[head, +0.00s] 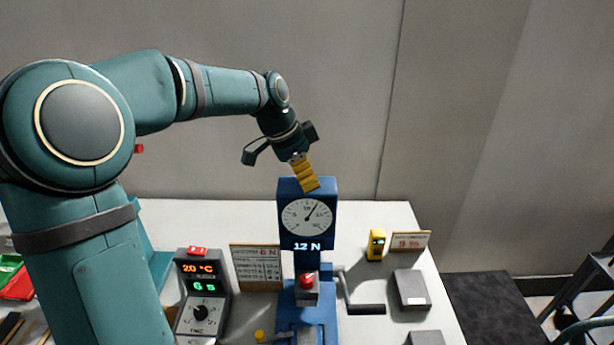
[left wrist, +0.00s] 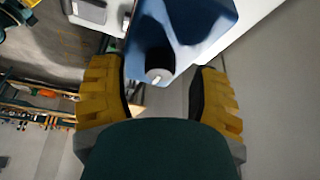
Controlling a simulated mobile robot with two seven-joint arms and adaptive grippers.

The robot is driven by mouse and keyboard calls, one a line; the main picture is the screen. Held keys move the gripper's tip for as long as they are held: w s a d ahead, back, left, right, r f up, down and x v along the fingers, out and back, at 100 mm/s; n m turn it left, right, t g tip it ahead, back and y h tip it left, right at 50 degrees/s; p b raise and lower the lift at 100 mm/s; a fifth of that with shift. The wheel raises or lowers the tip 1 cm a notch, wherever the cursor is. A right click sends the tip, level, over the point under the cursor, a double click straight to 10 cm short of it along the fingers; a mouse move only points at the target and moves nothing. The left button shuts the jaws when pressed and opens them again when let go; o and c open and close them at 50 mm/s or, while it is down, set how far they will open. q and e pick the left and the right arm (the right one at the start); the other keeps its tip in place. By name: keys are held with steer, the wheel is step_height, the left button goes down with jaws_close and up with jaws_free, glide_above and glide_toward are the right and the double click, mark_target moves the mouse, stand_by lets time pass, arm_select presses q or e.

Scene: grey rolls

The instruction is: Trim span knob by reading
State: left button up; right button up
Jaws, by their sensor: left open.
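A blue test stand (head: 307,243) stands on the white table, with a round white dial (head: 307,217) on its head. The dial's needle points to the upper right, and the readout (head: 307,246) below shows 12 N. My left gripper (head: 306,177) is at the top of the stand's head, its yellow fingers pointing down. In the left wrist view its fingers (left wrist: 158,72) are open, on either side of a dark round knob (left wrist: 158,58) with a white mark, on the blue housing. The knob is hidden in the head view. A gap shows between fingers and knob. My right gripper is out of view.
A grey controller (head: 203,300) with lit readouts and a dial stands left of the stand. A printed card (head: 256,268) is beside it. A yellow device (head: 376,245), sign (head: 410,241) and grey block (head: 411,290) sit right.

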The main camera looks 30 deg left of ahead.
arm_select(q)
steer(key=v, duration=1.1)
